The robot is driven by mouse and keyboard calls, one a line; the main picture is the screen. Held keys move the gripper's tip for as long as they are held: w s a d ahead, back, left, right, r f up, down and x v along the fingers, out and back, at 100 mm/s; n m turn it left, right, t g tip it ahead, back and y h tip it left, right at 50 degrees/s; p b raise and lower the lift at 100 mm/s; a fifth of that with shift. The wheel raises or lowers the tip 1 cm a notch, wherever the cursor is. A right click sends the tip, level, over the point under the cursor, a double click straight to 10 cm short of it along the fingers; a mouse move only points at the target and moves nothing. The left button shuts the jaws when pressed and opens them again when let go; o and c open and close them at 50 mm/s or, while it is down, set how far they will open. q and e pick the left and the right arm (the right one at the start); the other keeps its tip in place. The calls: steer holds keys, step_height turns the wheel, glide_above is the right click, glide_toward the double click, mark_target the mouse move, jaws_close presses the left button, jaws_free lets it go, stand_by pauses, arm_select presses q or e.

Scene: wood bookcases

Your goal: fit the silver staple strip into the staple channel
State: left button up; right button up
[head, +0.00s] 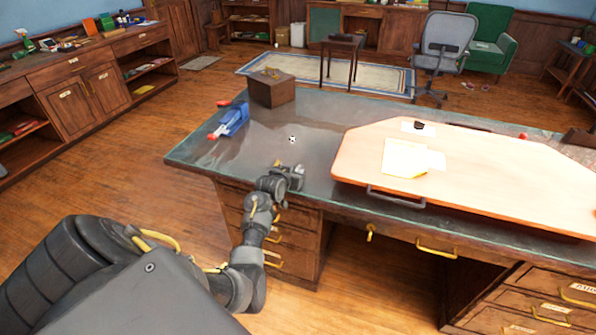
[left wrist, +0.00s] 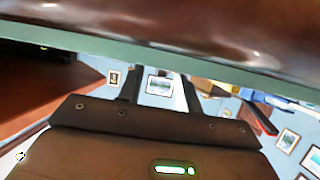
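My left gripper (head: 297,171) is at the desk's near edge in the head view, left of the pale board. In the left wrist view its two dark fingers (left wrist: 161,88) stand apart with only a distant wall picture showing between them, so it is open and empty. A blue object with red-tipped parts (head: 233,121) lies on the left end of the desk, beyond the gripper; I cannot tell whether it is the stapler with the staple channel. I cannot make out the silver staple strip in either view. My right gripper is not in view.
A brown wooden box (head: 271,91) stands at the far left corner. A metal handle (head: 396,197) sits at the board's near edge. Drawers fill the desk front.

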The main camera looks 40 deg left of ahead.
arm_select(q)
jaws_close()
steer(key=shift+r, duration=0.1)
stand_by(0.3)
steer(key=shift+r, duration=0.2)
step_height(320, 180, up, 2)
steer(key=shift+r+b, duration=0.15)
steer(key=shift+b, duration=0.2)
steer(key=w+r+p+v, duration=0.1)
steer(key=r+v, duration=0.2)
steer(key=v, duration=1.4)
steer(key=shift+w+d+r+p, duration=0.2)
steer(key=shift+w+d+p, duration=0.05)
steer(key=shift+w+p, duration=0.1)
